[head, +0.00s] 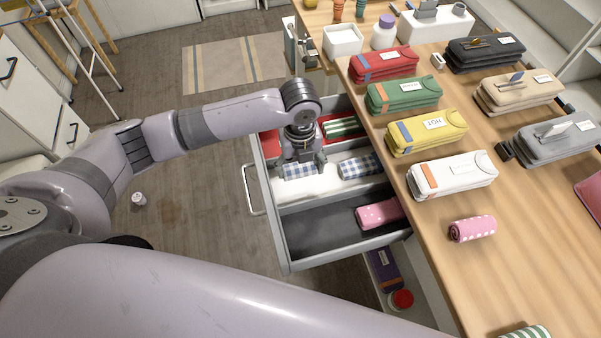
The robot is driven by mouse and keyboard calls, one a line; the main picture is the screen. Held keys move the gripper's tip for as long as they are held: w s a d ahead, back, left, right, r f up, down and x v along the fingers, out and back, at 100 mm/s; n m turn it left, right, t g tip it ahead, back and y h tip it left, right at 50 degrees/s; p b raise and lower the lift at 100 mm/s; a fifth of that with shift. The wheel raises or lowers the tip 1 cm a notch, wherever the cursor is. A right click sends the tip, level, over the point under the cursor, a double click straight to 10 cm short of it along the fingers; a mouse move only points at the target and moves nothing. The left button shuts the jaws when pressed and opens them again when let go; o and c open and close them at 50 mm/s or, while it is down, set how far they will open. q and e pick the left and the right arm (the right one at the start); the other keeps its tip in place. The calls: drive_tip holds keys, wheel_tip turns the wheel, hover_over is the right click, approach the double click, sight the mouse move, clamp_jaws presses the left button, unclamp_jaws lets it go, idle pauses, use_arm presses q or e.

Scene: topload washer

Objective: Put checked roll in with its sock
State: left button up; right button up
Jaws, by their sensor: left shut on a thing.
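My left gripper (300,172) points down over the open drawer (283,240). It is shut on a blue-and-white checked roll (297,171), in or just above the white middle compartment (310,192); I cannot tell whether the roll touches the floor there. A second blue checked roll (361,166) lies in the same compartment, to the right. The gripper hides part of the held roll. My right gripper is not in view.
The red compartment behind holds a green striped roll (342,127). The dark front compartment holds a pink dotted roll (380,213). On the wooden counter (420,240) lie another pink roll (472,228), a green striped roll (526,332) and several coloured pouches.

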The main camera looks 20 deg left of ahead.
sight(300, 176)
use_arm(q)
drive_tip(key=shift+f, duration=2.35)
drive_tip(key=shift+f, duration=0.1)
drive_tip(key=o, duration=1)
drive_tip(key=shift+c, duration=0.2)
wheel_tip(300, 176, up, 12)
drive_tip(key=shift+r, duration=0.15)
